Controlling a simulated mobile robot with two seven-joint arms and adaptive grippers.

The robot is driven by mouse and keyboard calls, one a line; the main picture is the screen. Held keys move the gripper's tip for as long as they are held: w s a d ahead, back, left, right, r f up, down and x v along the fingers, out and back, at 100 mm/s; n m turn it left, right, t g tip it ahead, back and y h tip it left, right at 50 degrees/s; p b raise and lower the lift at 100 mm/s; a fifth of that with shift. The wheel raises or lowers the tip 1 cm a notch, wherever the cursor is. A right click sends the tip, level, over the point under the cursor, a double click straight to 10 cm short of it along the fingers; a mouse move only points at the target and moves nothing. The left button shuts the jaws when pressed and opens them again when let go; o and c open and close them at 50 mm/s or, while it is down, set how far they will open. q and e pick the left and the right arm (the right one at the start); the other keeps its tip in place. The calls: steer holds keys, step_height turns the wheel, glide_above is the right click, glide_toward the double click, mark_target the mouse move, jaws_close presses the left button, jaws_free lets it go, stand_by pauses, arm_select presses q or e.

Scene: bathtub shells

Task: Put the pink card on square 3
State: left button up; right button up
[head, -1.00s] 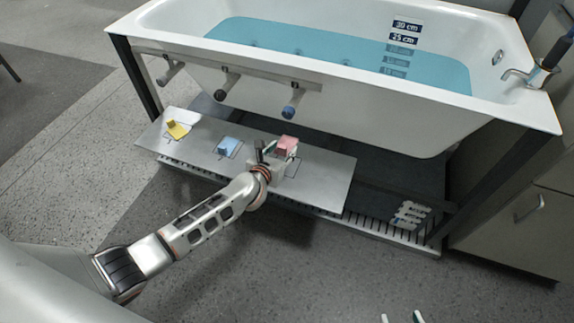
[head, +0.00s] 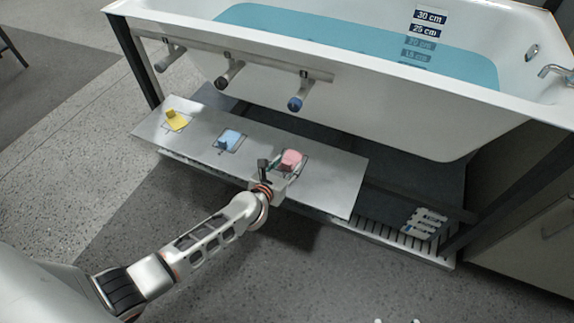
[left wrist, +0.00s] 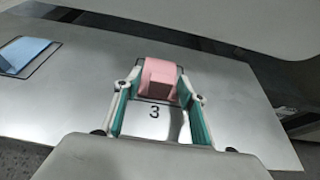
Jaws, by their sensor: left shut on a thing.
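The pink card (head: 291,159) has a raised pink block-shaped grip and is over the outlined square 3 (left wrist: 154,112) at the right part of the metal shelf. In the left wrist view the pink grip (left wrist: 158,75) is between the teal-padded fingers, with the number 3 visible in front of it. My left gripper (head: 284,166) is shut on the pink card. I cannot tell whether the card rests fully on the plate. Two fingertips of my right gripper (head: 397,321) just show at the bottom edge of the head view, spread apart.
A blue card (head: 228,141) and a yellow card (head: 175,121) lie on the shelf plate (head: 335,180) to the left. The bathtub (head: 420,120) with blue water stands behind, with several knobs on a rail above the plate. A white rack-like piece (head: 424,222) is at right.

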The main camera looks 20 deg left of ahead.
arm_select(q)
steer(key=shift+f, duration=0.3)
steer(key=o, duration=1)
arm_select(e)
steer(key=shift+s+a+f, duration=0.1)
steer(key=shift+a, duration=0.05)
arm_select(q)
steer(key=shift+r, duration=0.55)
steer(key=p+v, duration=0.1)
steer(key=v, duration=0.2)
steer(key=shift+s+r+p, duration=0.15)
steer(key=shift+r+p, duration=0.15)
steer(key=shift+p, duration=0.05)
steer(key=v, duration=0.2)
steer(key=p+v, duration=0.1)
steer(key=v, duration=0.2)
steer(key=p+v, duration=0.1)
steer(key=v, duration=0.2)
steer(key=shift+s+f, duration=0.3)
steer(key=shift+s, duration=0.05)
arm_select(e)
steer(key=shift+n+g+h, duration=0.5)
steer(key=shift+n, duration=0.1)
steer(key=d, duration=0.1)
steer(key=s+d+f, duration=0.1)
steer(key=d+f, duration=0.1)
steer(key=shift+s+d+f, duration=0.2)
steer(key=shift+s+d, duration=0.1)
steer(key=shift+s, duration=0.05)
